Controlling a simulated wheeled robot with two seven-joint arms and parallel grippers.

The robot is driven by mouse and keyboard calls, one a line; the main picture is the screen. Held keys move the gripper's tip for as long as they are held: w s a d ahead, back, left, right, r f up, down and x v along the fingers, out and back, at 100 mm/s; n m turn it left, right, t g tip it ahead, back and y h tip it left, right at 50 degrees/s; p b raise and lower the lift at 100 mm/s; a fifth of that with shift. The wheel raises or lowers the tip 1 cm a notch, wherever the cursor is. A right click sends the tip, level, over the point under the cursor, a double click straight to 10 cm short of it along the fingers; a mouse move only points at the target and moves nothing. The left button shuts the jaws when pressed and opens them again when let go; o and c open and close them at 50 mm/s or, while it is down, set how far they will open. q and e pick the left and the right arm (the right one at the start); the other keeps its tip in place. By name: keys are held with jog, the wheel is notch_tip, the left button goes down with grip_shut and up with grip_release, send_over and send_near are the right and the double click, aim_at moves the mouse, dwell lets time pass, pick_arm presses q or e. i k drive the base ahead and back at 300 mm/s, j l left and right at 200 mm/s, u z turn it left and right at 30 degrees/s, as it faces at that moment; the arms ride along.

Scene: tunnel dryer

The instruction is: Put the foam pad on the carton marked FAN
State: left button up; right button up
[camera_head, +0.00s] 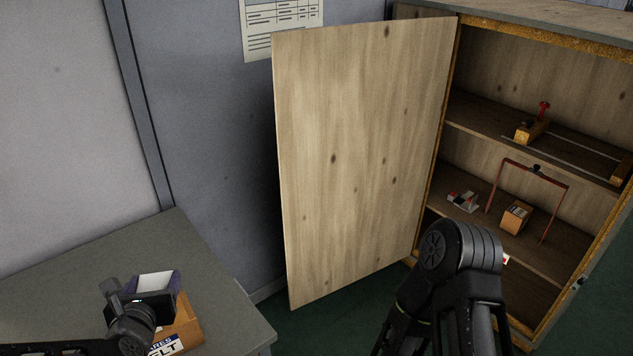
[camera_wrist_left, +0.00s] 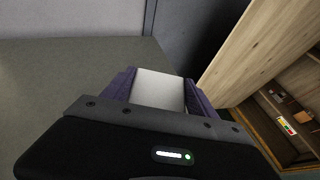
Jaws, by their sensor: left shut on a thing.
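My left gripper (camera_head: 156,286) is at the lower left of the head view, above the grey table. It is shut on a flat white pad, which I take to be the foam pad (camera_head: 158,280). In the left wrist view the pad (camera_wrist_left: 158,91) sits between two purple fingers. A brown carton (camera_head: 187,322) is on the table just below the gripper. Its label is partly hidden and reads "...ARES" and "...LT". I cannot tell whether pad and carton touch. I can read FAN on no carton. My right gripper is out of view.
A wooden cabinet stands at the right with its door (camera_head: 360,160) open. Much of the grey table (camera_head: 90,255) is bare.

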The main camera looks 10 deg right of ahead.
aim_at(520, 208)
jog(key=i+l+z, duration=0.1)
jog(key=z, duration=0.3)
jog(key=l+z, duration=0.15)
jog(key=z, duration=0.3)
jog(key=i+z, duration=0.2)
jog(key=z, duration=0.2)
jog(key=i+l+z, duration=0.1)
jog(key=z, duration=0.35)
jog(key=i+z, duration=0.1)
jog(key=z, duration=0.3)
jog(key=i+j+z, duration=0.2)
jog(key=i, duration=0.35)
jog(key=i+j+z, duration=0.25)
jog(key=i+j, duration=0.15)
jog(key=i, duration=0.15)
jog(key=i+j+z, duration=0.2)
jog(key=i+j, duration=0.25)
jog(key=i, duration=0.1)
